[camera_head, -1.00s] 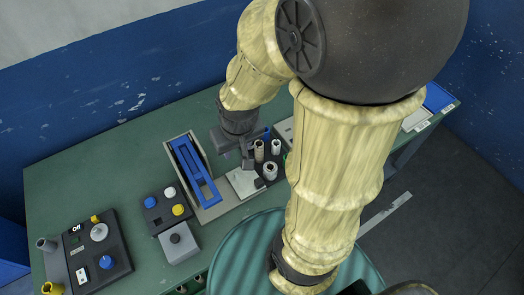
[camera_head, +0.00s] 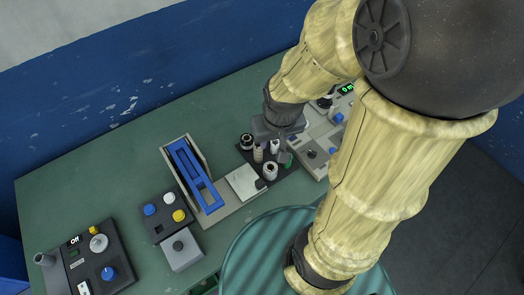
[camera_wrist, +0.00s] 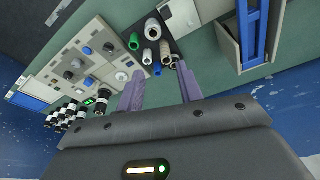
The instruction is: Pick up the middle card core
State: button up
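Several upright cores and rolls stand close together on a dark tray (camera_head: 291,172). They include a beige-brown core (camera_head: 258,153), a pale core (camera_head: 274,147) to its right and a wider white core (camera_head: 270,170) in front. In the wrist view these show as the beige-brown core (camera_wrist: 165,52), the pale core (camera_wrist: 147,57) and the wide one (camera_wrist: 152,29). I cannot tell for certain which is the middle card core. My gripper (camera_wrist: 158,82) is open and empty, its fingers apart just short of the group.
A green roll (camera_wrist: 133,41), a blue piece (camera_wrist: 157,69) and a black-rimmed roll (camera_head: 247,142) stand close around the cores. A blue-framed unit (camera_head: 195,177) is left of the tray. A grey panel with knobs (camera_head: 322,138) is on the right. The bench's back left is clear.

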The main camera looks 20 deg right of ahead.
jog(key=o, duration=0.3)
jog(key=shift+o, duration=0.9)
jog(key=shift+w+f+b, duration=0.3)
jog(key=shift+w+b, duration=0.05)
jog(key=m+g+b, duration=0.3)
jog(key=b, duration=0.5)
send_over(258, 146)
notch_tip(258, 146, down, 9)
jog(key=shift+s+r, duration=0.15)
jog(key=shift+r, duration=0.05)
notch_tip(258, 146, down, 12)
jog(key=shift+f+p, duration=0.15)
jog(key=shift+p, duration=0.15)
